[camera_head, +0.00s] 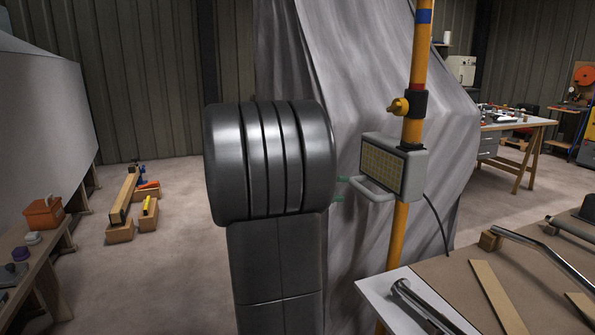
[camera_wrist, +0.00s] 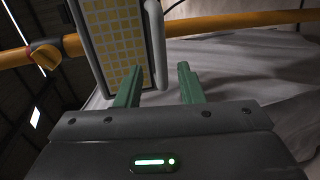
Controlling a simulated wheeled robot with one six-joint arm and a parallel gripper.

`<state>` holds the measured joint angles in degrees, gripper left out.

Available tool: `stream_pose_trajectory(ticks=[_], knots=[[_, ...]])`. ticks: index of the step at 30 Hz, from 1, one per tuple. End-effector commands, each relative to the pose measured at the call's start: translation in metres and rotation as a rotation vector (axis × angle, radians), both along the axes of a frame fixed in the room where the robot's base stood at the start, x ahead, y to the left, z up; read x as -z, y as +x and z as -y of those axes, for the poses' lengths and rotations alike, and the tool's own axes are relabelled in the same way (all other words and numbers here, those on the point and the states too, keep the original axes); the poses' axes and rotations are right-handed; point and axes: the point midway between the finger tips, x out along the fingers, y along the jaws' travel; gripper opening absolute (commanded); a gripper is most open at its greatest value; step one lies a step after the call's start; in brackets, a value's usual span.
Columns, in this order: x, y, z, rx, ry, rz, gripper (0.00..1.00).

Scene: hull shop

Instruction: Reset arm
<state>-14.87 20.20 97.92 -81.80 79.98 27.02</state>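My gripper (camera_wrist: 160,82) has two green fingers, spread apart with a gap between them. In the head view its fingertips (camera_head: 342,189) show just past my dark arm link, close to the left end of a grey handle (camera_head: 375,194) on a work lamp (camera_head: 391,165). In the wrist view the handle (camera_wrist: 157,45) runs down the picture and its lower end appears in line with the gap between the fingers. I cannot tell whether they touch. The lamp's gridded yellow face (camera_wrist: 115,40) is beyond the left finger. Most of the gripper is hidden in the head view.
The lamp hangs on a yellow pole (camera_head: 420,60) with an orange knob (camera_head: 398,106). Grey draped sheeting (camera_head: 350,60) stands close behind. A bench (camera_head: 440,285) with metal tubes is at lower right. A wooden bench (camera_head: 30,270) is at left.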

Motion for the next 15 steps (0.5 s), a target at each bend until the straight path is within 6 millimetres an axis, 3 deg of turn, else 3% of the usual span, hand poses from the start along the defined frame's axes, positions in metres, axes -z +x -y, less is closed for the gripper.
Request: stream_pose_trajectory(ticks=[6, 15], knots=[[0.009, 0.012, 0.036, 0.004, 0.000, -0.001, 0.35], [0.015, 0.024, 0.067, 0.002, 0.000, 0.000, 0.35]])
